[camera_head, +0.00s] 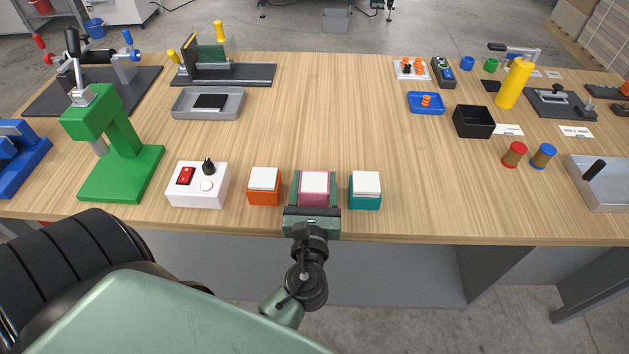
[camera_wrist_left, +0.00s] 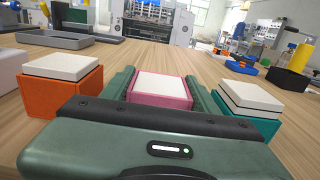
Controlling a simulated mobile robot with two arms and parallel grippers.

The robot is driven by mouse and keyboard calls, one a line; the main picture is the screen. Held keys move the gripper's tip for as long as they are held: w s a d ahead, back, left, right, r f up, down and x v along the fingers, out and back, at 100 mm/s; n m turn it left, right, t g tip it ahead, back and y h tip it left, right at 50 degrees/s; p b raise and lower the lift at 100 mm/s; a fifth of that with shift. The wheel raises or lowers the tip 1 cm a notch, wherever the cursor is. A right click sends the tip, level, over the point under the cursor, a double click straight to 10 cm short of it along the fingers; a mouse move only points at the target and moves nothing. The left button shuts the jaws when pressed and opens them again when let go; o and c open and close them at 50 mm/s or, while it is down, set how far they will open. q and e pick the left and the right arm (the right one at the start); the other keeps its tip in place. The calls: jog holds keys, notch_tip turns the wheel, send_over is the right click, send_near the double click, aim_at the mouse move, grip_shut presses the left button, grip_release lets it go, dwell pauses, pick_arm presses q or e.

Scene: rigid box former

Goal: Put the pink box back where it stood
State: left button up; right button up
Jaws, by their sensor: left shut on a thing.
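The pink box (camera_head: 315,190) with a white lid is near the front edge of the table, between an orange box (camera_head: 264,188) on its left and a teal box (camera_head: 365,191) on its right. My left gripper (camera_head: 315,188) is shut on the pink box, with one finger along each side. In the left wrist view the pink box (camera_wrist_left: 160,90) sits level between the fingers; whether its underside touches the table is hidden by the gripper body. The orange box (camera_wrist_left: 62,86) and the teal box (camera_wrist_left: 250,104) stand apart from the fingers. My right gripper is not in view.
The wooden table (camera_head: 330,110) is clear behind the boxes. A white switch box (camera_head: 198,186) and a green press (camera_head: 115,150) stand to the left. A black bin (camera_head: 473,122), a blue tray (camera_head: 426,103) and red and blue cylinders (camera_head: 514,154) are to the right.

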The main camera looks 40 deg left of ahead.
pick_arm(q)
jog(key=o, duration=1.7)
jog(key=shift+o, duration=0.2)
jog(key=shift+s+f, duration=0.1)
jog(key=shift+s, duration=0.05)
jog(key=shift+s+d, duration=0.25)
jog(key=shift+s, duration=0.05)
jog(key=b+v, duration=0.2)
jog(key=v, duration=0.5)
